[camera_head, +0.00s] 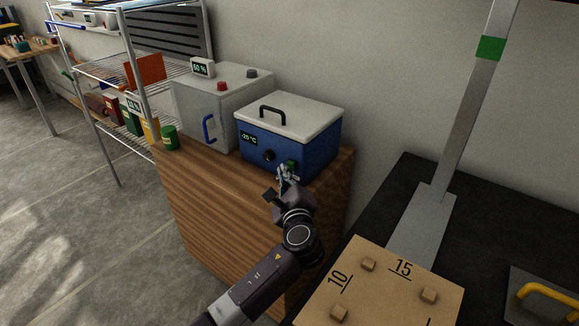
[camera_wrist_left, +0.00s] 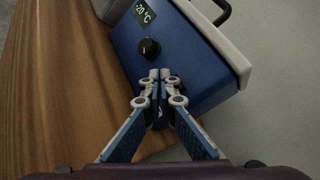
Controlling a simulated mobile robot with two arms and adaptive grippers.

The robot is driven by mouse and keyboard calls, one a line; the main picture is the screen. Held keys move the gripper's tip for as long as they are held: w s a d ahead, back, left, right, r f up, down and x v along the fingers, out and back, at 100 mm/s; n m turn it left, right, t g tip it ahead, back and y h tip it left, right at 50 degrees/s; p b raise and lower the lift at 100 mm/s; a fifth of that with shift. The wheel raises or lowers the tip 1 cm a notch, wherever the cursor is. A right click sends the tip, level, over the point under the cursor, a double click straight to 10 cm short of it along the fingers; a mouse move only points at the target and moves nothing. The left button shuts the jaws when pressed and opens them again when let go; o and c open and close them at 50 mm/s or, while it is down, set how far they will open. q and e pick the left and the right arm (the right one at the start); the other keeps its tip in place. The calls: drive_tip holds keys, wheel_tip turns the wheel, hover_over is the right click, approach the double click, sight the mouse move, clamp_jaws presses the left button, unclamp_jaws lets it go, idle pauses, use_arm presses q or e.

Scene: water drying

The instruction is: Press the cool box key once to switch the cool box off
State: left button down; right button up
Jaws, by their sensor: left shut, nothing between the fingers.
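The cool box (camera_head: 312,138) is blue with a white lid and a black handle, on the wooden cabinet. Its lit display (camera_head: 248,137) reads about -20 °C, and a black knob (camera_head: 269,156) sits on its front. A green key (camera_head: 291,164) shows at the right of the front, just at my left gripper's tips. My left gripper (camera_head: 284,172) is shut and empty, pointing at the box front. In the left wrist view the shut fingertips (camera_wrist_left: 158,76) lie over the blue front (camera_wrist_left: 190,66), right of and below the knob (camera_wrist_left: 149,48). The key is hidden there; contact cannot be told.
A grey cabinet (camera_head: 205,110) with a blue handle, red and dark knobs and a display (camera_head: 203,67) stands left of the cool box. A green jar (camera_head: 170,137) stands at the wooden top's (camera_head: 205,168) left corner. A pegged board (camera_head: 385,290) lies on the dark table at right.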

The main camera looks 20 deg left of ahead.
use_arm(q)
drive_tip(key=shift+w, duration=0.1)
use_arm(e)
drive_tip(key=shift+s+f, duration=0.25)
drive_tip(key=shift+s, duration=0.05)
use_arm(q)
drive_tip(key=shift+w, duration=0.1)
use_arm(e)
drive_tip(key=shift+w, duration=0.1)
